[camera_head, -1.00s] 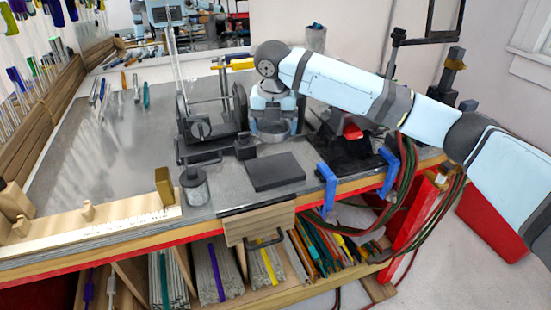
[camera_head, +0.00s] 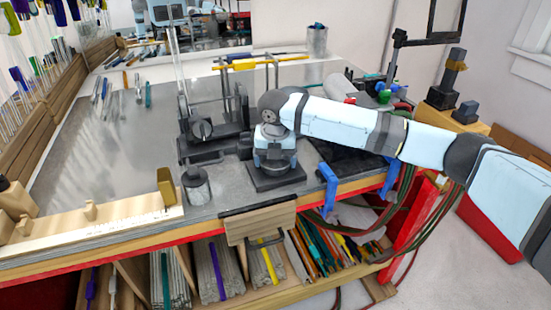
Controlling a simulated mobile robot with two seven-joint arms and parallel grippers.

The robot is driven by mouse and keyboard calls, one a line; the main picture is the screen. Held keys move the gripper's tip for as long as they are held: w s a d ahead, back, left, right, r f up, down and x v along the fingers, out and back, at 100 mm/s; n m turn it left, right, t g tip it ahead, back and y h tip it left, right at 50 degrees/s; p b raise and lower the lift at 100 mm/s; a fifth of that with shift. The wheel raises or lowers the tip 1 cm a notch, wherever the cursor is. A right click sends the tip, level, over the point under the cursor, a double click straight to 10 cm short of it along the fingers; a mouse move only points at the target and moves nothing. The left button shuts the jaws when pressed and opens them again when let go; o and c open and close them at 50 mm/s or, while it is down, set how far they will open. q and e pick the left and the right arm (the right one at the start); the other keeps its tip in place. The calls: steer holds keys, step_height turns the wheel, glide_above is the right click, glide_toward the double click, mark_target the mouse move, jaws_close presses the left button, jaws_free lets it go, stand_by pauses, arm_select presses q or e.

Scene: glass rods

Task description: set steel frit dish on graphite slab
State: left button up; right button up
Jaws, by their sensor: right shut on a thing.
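My right gripper (camera_head: 273,155) points down over the graphite slab (camera_head: 263,185), a flat dark square block near the front edge of the bench. It is shut on the steel frit dish (camera_head: 273,165), a small round grey metal dish. The dish is over the slab, at or very close to its top face; I cannot tell if it touches. My wrist hides the dish's upper part and the slab's back. My left gripper is not in view.
A dark stand (camera_head: 205,135) with rods is left and behind. A grey cylindrical pot (camera_head: 196,187) stands left of the slab. Blue clamps (camera_head: 327,187) grip the bench edge at right. The grey bench top (camera_head: 130,130) is mostly clear at left.

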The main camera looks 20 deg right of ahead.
steer(key=shift+f, duration=0.1)
steer(key=o, duration=0.8)
steer(key=r, duration=0.4)
steer(key=s+r, duration=0.1)
steer(key=r, duration=0.7)
steer(key=shift+s+a+r+b, duration=0.1)
steer(key=shift+s+a+b, duration=0.05)
steer(key=shift+a+b, duration=0.15)
